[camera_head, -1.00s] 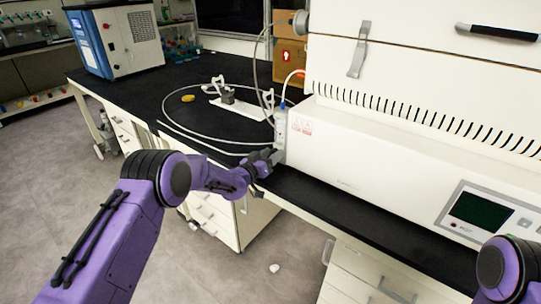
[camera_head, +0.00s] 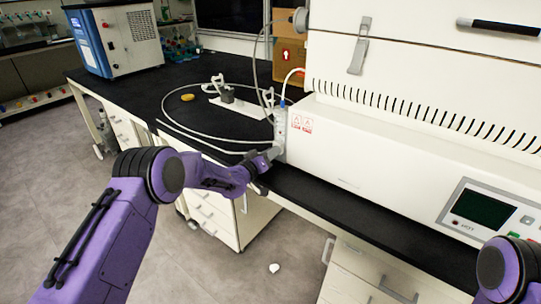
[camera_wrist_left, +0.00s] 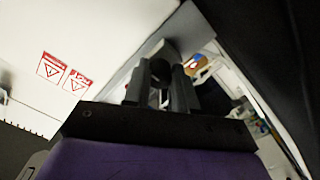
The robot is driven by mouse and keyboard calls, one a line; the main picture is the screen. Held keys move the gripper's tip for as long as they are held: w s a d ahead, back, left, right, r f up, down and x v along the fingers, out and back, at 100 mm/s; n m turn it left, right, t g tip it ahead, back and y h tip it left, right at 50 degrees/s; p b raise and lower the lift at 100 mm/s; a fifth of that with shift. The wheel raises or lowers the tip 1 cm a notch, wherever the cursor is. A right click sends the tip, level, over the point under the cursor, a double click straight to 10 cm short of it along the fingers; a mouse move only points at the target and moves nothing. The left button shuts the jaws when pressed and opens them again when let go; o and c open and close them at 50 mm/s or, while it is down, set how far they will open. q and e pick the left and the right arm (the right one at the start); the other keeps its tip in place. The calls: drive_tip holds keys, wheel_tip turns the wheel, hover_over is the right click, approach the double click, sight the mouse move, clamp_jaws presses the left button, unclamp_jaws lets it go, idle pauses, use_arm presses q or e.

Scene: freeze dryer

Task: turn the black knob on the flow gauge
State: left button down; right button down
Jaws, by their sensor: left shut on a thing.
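The flow gauge (camera_head: 280,127) is a slim pale upright block on the left side of the big white machine, with tubes at its top. My left gripper (camera_head: 273,153) is at the gauge's lower end. In the left wrist view its two dark fingers (camera_wrist_left: 160,90) point at the pale gauge body (camera_wrist_left: 160,50) and are shut on a small dark thing between them, at the place of the black knob. The knob is mostly hidden by the fingers, and its angle cannot be told. My right gripper is out of view.
The white freeze dryer (camera_head: 390,155) stands close to the right of my left gripper. A clear tube (camera_head: 200,138) loops over the black bench (camera_head: 150,95). A white tray with clamps (camera_head: 240,107) and a yellow item (camera_head: 188,97) lie on the bench. Drawers (camera_head: 215,215) stand below.

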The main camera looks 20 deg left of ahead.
use_arm(q)
drive_tip(key=n, duration=0.4)
drive_tip(key=shift+f+n+b, duration=0.1)
drive_tip(key=shift+n+b, duration=0.2)
drive_tip(key=shift+b, duration=0.1)
drive_tip(key=n, duration=0.4)
drive_tip(key=shift+n+b, duration=0.3)
drive_tip(key=shift+b, duration=0.05)
drive_tip(key=n, duration=0.4)
drive_tip(key=shift+n+b, duration=0.3)
drive_tip(key=shift+b, duration=0.05)
drive_tip(key=shift+n+b, duration=0.4)
drive_tip(key=shift+n, duration=1.7)
drive_tip(key=c, duration=0.9)
unclamp_jaws()
drive_tip(key=v, duration=1)
drive_tip(key=shift+s+b, duration=0.25)
drive_tip(key=shift+b, duration=0.1)
